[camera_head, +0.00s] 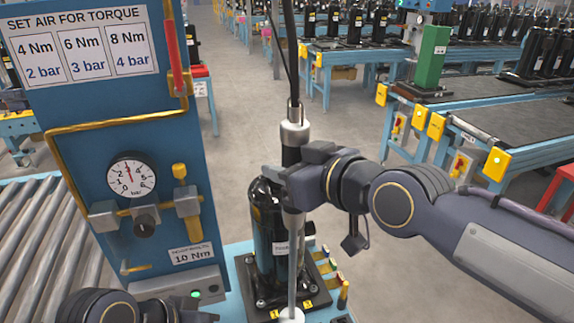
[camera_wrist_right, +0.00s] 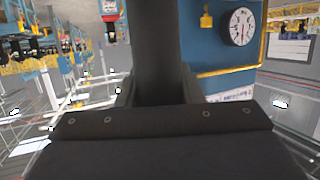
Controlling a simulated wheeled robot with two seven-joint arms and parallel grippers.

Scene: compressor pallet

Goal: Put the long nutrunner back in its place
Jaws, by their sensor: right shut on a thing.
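The long nutrunner (camera_head: 294,133) hangs upright below a dark cable or hose, with a silver collar near its top. My right gripper (camera_head: 288,178) is shut around its dark body. The nutrunner's thin grey shaft (camera_head: 292,245) runs down in front of the black compressor (camera_head: 266,225). A white round piece (camera_head: 292,315) shows at the shaft's lower end, cut by the picture edge. In the right wrist view the dark tool body (camera_wrist_right: 160,50) stands between my fingers. My left arm shows at the bottom left; its fingertips are not clearly visible.
A blue panel (camera_head: 100,110) with a pressure gauge (camera_head: 131,175), yellow pipes and a torque sign (camera_head: 80,45) stands at left. The compressor sits on a light-blue pallet (camera_head: 240,262) with small coloured fittings along its right side. A roller conveyor (camera_head: 40,240) lies at far left.

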